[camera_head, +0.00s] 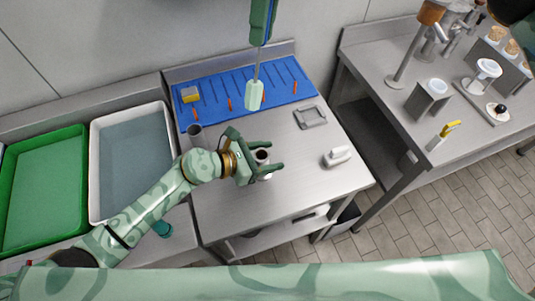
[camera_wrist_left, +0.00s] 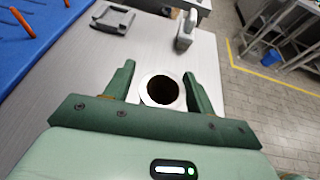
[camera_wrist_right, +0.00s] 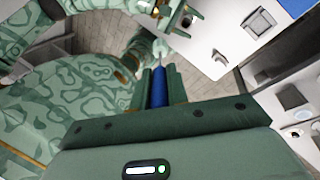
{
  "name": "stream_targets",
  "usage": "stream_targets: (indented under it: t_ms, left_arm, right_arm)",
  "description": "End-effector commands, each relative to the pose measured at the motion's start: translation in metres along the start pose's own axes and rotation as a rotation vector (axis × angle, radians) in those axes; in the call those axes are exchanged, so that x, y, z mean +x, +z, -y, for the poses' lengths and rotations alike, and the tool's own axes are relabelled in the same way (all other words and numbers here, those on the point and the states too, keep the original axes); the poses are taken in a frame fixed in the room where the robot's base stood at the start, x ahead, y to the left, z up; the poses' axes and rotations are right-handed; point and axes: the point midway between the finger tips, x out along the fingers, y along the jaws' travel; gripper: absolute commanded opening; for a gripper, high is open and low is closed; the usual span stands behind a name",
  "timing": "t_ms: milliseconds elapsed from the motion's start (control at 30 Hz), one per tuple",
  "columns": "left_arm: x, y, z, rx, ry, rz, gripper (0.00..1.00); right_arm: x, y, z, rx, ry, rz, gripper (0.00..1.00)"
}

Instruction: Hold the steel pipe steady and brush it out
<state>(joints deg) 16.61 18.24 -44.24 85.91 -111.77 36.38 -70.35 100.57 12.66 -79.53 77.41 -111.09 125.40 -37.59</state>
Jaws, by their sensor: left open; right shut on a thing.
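The steel pipe (camera_head: 262,156) stands upright on the steel table, its dark open top facing up. In the left wrist view the pipe's pale rim (camera_wrist_left: 147,98) shows between the fingers. My left gripper (camera_head: 272,170) is open around the pipe, one finger on each side; gaps seem to remain. My right gripper (camera_head: 261,40) is high above the back of the table, shut on the blue handle (camera_wrist_right: 159,86) of the brush. The brush's thin rod points down to its pale green head (camera_head: 254,95), which hangs apart from the pipe.
A blue board (camera_head: 215,92) with orange pegs and a yellow block (camera_head: 190,94) lies at the table's back. A dark grey cylinder (camera_head: 195,133), a grey frame (camera_head: 311,116) and a white object (camera_head: 337,157) stand around the pipe. The table's front is clear.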

Motion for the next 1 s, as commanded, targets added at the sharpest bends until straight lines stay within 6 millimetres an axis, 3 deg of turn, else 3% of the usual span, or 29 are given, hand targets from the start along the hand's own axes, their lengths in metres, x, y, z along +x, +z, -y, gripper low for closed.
stream_targets:
  t_ms: [400,1000]
  left_arm:
    - [-0.001,0.001,0.0,0.0,0.0,0.001,0.55]
    - [-0.018,0.0,0.0,0.0,0.0,0.001,0.55]
  right_arm:
    - [0.0,0.0,0.0,0.0,0.0,0.0,0.0]
    - [0.0,0.0,0.0,0.0,0.0,0.0,0.0]
